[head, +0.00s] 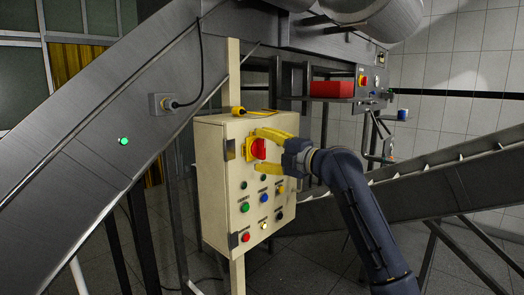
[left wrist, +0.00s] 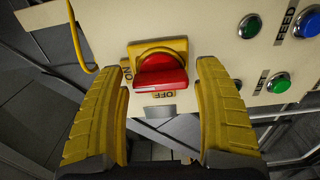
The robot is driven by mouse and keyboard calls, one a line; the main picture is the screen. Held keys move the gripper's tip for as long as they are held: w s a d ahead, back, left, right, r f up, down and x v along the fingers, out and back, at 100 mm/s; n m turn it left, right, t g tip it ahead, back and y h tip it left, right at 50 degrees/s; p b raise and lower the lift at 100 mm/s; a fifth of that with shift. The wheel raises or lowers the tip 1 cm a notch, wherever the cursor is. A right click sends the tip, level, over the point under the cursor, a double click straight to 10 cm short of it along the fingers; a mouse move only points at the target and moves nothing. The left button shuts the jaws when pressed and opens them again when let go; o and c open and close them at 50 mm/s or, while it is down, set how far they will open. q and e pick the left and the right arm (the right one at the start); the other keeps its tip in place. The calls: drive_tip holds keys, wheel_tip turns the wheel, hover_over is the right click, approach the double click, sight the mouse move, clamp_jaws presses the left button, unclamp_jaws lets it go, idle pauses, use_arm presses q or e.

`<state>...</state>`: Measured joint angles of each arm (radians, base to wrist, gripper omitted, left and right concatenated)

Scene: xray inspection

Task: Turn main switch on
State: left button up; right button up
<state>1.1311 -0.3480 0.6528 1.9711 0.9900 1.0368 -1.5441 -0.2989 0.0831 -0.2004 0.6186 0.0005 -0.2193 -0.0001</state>
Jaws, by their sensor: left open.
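The main switch is a red rotary knob (head: 259,149) on a yellow base, high on the front of the cream control box (head: 212,190). In the left wrist view the red knob (left wrist: 160,74) sits between an ON label at its left and an OFF label just below it. I cannot tell for sure which label it points to. My left gripper (head: 266,163) is open, its yellow fingers reaching to the box front on either side of the knob. In the left wrist view the fingers (left wrist: 161,85) flank the knob with gaps on both sides. My right gripper is not in view.
Several green, blue, yellow and red buttons (head: 263,198) lie below the switch, close to the lower finger. A sloping metal conveyor (head: 90,140) stands left, and another conveyor (head: 450,180) stands right.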

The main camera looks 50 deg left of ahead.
use_arm(q)
drive_tip(key=w+d, duration=0.1)
drive_tip(key=d, duration=0.6)
drive_tip(key=shift+d, duration=0.1)
idle(0.4)
